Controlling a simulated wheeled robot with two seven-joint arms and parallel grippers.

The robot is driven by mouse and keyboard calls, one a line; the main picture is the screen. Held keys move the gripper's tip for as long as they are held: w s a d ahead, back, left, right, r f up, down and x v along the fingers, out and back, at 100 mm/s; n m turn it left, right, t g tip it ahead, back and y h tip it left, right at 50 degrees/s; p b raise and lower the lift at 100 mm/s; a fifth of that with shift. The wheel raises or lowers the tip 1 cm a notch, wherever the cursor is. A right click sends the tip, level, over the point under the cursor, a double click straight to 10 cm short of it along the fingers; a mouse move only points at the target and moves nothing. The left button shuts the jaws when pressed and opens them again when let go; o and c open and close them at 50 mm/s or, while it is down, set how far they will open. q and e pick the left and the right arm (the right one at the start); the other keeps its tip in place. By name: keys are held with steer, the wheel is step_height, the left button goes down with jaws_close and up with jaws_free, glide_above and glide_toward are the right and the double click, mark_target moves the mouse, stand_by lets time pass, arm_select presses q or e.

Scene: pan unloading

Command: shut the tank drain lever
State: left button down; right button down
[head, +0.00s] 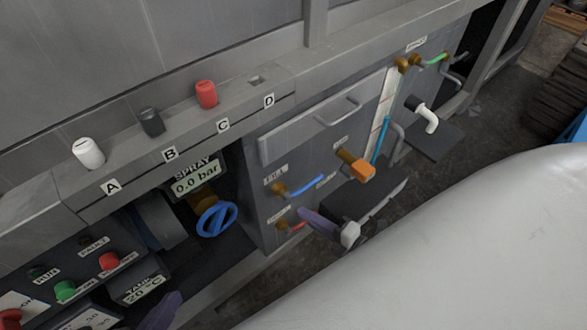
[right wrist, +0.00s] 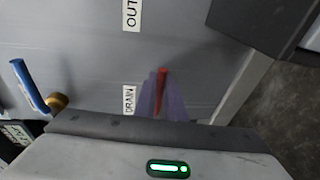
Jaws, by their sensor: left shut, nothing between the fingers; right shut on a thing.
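The tank drain lever is a red handle on a brass valve (head: 281,224), low on the grey panel beside a small label. In the right wrist view the red lever (right wrist: 162,76) lies by the DRAIN label (right wrist: 129,100), in line with its text. My right gripper (head: 305,218) has purple fingers, shut on the red lever; they hide part of it. In the head view the lever points to the right from its valve. My left gripper (head: 165,308) shows only in part at the lower left edge, away from the lever, shut and empty.
A blue lever (head: 306,186) sits just above the drain lever. An orange handle (head: 362,171) and a dark ledge (head: 380,195) are to the right. A blue handwheel (head: 216,219) stands to the left. A large pale surface (head: 460,250) fills the lower right.

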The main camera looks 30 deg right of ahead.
steer(key=shift+f, duration=0.15)
arm_select(q)
steer(key=shift+a+r, duration=0.15)
steer(key=shift+a, duration=0.05)
steer(key=shift+w+r, duration=0.15)
arm_select(e)
steer(key=c, duration=1.8)
jaws_free()
steer(key=shift+s, duration=0.1)
